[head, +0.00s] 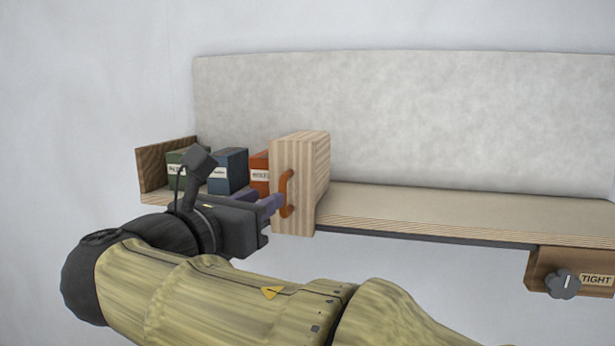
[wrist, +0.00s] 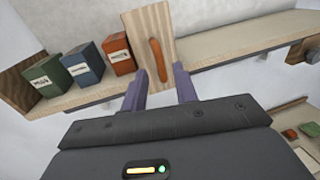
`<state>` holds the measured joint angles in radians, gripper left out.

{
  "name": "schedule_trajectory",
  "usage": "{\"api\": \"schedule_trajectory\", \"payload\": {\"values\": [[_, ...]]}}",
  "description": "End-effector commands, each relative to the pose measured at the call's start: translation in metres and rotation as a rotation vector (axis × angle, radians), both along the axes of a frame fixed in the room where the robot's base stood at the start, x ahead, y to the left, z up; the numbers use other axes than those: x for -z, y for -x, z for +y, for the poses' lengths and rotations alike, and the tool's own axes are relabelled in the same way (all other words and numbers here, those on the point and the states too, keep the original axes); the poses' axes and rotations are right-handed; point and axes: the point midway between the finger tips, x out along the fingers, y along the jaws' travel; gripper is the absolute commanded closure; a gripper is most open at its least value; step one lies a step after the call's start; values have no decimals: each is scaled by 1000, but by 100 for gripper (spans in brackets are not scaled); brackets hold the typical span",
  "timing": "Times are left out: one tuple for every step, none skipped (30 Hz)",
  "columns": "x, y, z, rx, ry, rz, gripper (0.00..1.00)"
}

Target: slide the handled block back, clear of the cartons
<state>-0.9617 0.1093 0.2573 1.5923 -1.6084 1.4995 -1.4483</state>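The handled block (head: 314,165) is a pale wooden slab standing upright on a plywood shelf, with an orange handle (head: 287,193) on its front face. A green carton, a blue carton (head: 229,170) and an orange-red carton (head: 260,172) stand to its left. The orange-red one is closest, and I cannot tell whether it touches the block. In the wrist view the green carton (wrist: 41,84), blue carton and orange-red carton (wrist: 119,54) lean in the picture. My gripper (wrist: 160,86) is open, its purple fingers apart with the handle's lower end (wrist: 162,76) around the gap between them. Contact is not clear.
The shelf (head: 430,212) is bare to the right of the block. A wooden end board (head: 155,165) closes its left end. Small items lie lower right in the wrist view.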

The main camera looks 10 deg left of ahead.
Motion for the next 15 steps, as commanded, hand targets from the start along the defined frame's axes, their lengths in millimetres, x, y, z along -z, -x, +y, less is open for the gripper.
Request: {"api": "schedule_trajectory", "payload": {"values": [[-4,-9,-2,1,2,1,71],[-4,-14,-3,-1,2,2,71],[-4,-20,-6,0,1,2,71],[-4,-25,-6,-1,2,2,71],[-4,-30,-7,-1,2,2,71],[-3,-37,-9,-3,3,2,71],[-3,-42,-10,-2,3,2,71],[-3,-46,-12,-2,3,2,71],[-4,-52,-13,-3,1,1,71],[-3,-56,-14,-3,1,0,71],[-3,-59,-15,-4,1,1,71],[-2,-63,-16,-5,1,1,71],[-2,-66,-17,-4,1,1,71],[-1,-68,-17,-4,0,1,71],[-1,-70,-18,-5,0,1,71]]}}
